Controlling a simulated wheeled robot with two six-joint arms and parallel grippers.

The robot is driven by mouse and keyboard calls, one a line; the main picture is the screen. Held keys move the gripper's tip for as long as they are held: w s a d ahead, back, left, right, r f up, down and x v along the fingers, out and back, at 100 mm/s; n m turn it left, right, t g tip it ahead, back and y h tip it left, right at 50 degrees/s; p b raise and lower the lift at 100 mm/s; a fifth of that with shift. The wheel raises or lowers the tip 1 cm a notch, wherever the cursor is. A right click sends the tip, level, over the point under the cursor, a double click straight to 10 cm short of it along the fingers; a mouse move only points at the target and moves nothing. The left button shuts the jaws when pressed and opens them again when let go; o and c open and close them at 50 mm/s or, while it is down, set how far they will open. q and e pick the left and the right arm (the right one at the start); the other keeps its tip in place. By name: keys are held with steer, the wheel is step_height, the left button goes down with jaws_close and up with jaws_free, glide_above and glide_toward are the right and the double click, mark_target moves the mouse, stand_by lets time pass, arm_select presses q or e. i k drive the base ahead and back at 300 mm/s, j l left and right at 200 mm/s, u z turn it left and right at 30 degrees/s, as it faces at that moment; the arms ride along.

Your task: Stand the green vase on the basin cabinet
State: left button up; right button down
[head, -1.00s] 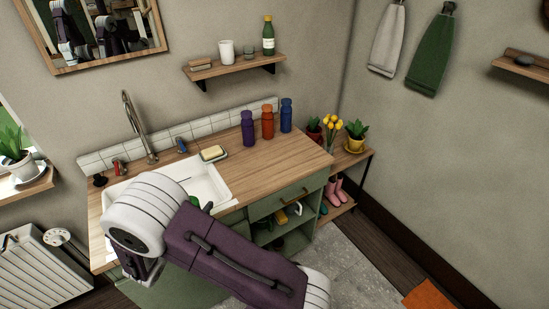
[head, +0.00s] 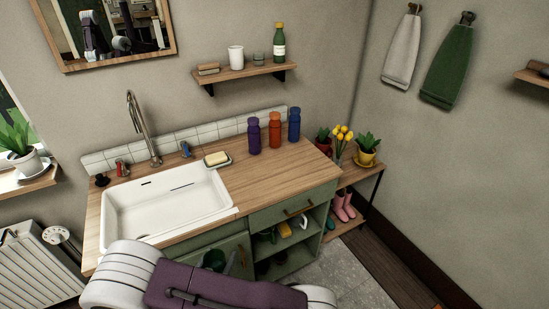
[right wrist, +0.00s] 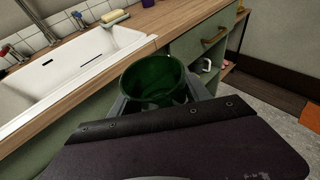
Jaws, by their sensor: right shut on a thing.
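The green vase (right wrist: 152,82) is in the grip of my right gripper (right wrist: 157,100), whose grey fingers sit on either side of it. Its open mouth faces the right wrist camera. In the head view only part of the vase (head: 213,260) shows above my arm, in front of the cabinet's door and below the worktop edge. The basin cabinet (head: 275,172) is green with a wooden top and a white sunken basin (head: 165,205) at its left. My left gripper is not in view.
Purple (head: 254,136), orange (head: 274,133) and blue (head: 294,125) bottles stand along the worktop's back. A soap dish (head: 217,160) is beside the basin and a tap (head: 145,130) behind it. The worktop's front right is clear. A plant shelf (head: 362,176) stands to the right.

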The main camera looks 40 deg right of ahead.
mark_target(303, 173)
steer(key=l, duration=0.75)
steer(key=k+l, duration=0.15)
steer(key=l, duration=0.65)
